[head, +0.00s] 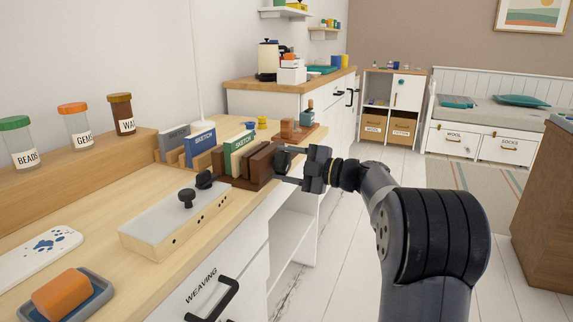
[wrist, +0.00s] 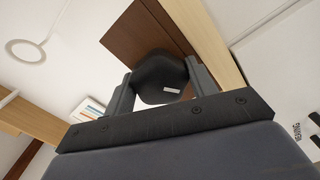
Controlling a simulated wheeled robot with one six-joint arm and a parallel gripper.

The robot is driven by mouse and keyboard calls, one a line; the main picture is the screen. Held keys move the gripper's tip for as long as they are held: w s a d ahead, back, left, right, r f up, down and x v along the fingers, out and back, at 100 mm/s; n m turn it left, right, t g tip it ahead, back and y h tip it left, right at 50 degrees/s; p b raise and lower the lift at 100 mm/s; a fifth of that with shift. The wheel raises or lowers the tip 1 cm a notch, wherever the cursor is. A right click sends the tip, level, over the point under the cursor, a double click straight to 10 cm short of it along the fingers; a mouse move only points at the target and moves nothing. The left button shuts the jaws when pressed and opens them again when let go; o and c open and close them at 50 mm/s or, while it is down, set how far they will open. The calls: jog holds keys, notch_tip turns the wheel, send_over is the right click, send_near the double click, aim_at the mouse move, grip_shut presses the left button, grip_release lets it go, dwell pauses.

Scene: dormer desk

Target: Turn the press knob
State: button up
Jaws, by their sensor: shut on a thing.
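The press knob (wrist: 160,76) is a black, rounded lobed knob with a small white mark, seen in the wrist view in front of a dark brown wooden board (wrist: 145,32). My gripper (wrist: 161,84) is shut on the knob, with one finger on each side of it. In the head view my gripper (head: 284,166) reaches in from the right to the dark brown wooden press (head: 257,165) on the desk. The knob itself is mostly hidden by the gripper there.
A pale box (head: 170,222) with black knobs on top stands in front of the press on the desk (head: 90,200). Sketch books (head: 201,148) stand behind it. An orange block (head: 62,293) sits in a grey-blue tray. The floor to the right is clear.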

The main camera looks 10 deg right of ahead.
jog(key=shift+f, duration=0.1)
dwell(0.5)
jog(key=o, duration=1)
jog(key=v, duration=1.1)
jog(key=shift+p, duration=0.4)
jog(key=shift+w, duration=0.1)
jog(key=shift+c, duration=0.2)
